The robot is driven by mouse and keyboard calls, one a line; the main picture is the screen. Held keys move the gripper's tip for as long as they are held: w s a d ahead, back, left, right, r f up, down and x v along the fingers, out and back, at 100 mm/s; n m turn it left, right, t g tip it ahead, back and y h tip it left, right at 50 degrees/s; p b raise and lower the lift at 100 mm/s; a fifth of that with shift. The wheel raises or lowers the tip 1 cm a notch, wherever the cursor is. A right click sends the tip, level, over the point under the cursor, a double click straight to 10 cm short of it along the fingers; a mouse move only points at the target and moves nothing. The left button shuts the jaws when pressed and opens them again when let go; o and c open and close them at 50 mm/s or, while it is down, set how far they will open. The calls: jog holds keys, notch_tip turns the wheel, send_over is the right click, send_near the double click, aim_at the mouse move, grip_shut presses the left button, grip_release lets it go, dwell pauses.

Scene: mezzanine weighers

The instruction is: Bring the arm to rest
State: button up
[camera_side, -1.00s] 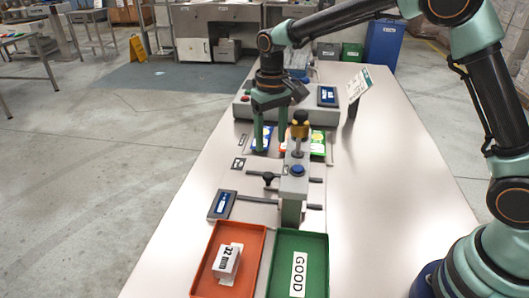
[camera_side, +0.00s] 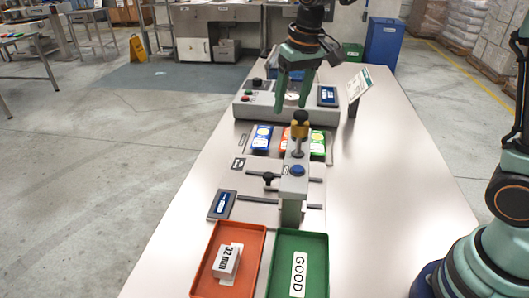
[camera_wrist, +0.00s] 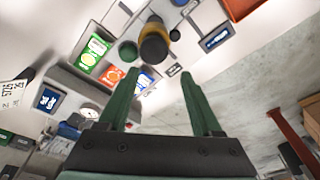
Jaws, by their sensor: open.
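My gripper (camera_side: 292,106) hangs fingers down above the grey scale unit (camera_side: 243,108) at the far part of the table, and nothing is between its fingers. In the wrist view its two green fingers (camera_wrist: 159,76) stand wide apart. A blue packet (camera_side: 262,137), a mostly hidden red packet (camera_side: 284,139) and a green packet (camera_side: 317,144) lie side by side nearer the camera than the gripper. The wrist view also shows the green packet (camera_wrist: 93,50), the red packet (camera_wrist: 113,76) and the blue packet (camera_wrist: 146,79).
A gauge post with a yellow and black top (camera_side: 299,125) stands in front of the packets. A green tray (camera_side: 320,265) holds a "GOOD" label. A sign (camera_side: 359,84) stands at right; the table's right side is clear.

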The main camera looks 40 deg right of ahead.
jog(key=s+d+r+t, duration=0.1)
jog(key=s+d+t, duration=0.2)
jog(key=s, duration=1.3)
jog(key=shift+s+d+n, duration=0.4)
jog(key=shift+d, duration=0.75)
